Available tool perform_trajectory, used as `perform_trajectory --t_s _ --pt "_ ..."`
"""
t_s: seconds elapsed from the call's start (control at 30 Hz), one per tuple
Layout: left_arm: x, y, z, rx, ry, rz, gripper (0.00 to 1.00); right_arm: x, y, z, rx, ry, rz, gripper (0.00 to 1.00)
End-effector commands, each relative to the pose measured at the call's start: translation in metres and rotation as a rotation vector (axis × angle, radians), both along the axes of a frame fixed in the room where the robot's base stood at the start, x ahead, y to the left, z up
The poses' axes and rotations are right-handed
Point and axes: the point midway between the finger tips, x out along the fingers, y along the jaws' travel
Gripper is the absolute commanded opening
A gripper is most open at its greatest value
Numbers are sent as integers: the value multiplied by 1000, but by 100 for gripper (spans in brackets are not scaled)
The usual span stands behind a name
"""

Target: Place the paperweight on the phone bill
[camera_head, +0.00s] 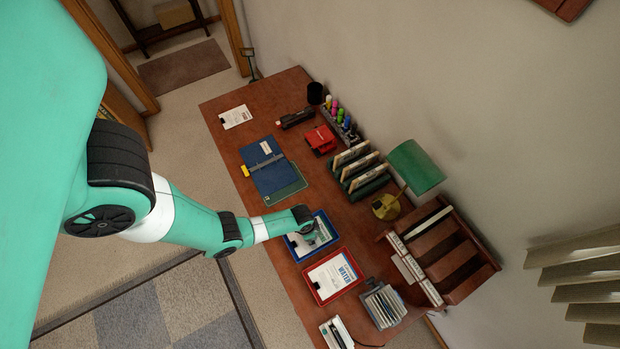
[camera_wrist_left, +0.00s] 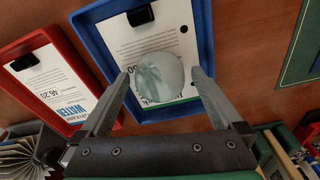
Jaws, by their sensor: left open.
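The paperweight (camera_wrist_left: 160,76) is a pale, round, glassy disc. In the left wrist view it lies over the white paper (camera_wrist_left: 141,42) in the blue tray (camera_wrist_left: 92,47). I cannot tell whether it touches the paper. My left gripper (camera_wrist_left: 160,73) is open, with one finger on each side of the paperweight and gaps showing. In the head view my left gripper (camera_head: 308,230) is over the blue tray (camera_head: 293,250), hiding part of it. The paper's title is covered, so I cannot tell whether it is the phone bill. My right gripper is not in view.
A red tray (camera_head: 313,289) with a water bill (camera_head: 332,275) stands beside the blue tray. A black clip (camera_wrist_left: 140,15) holds the blue tray's paper.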

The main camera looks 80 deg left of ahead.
Motion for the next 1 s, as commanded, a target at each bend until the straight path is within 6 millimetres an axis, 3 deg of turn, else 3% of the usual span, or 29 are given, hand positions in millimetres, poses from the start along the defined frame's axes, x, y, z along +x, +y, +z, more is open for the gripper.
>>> perform_trajectory --t_s 0.5,1.0 --pt "-8 -2 77 0 0 0 100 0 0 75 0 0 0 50" --pt "-9 -2 77 0 0 0 100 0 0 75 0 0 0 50"
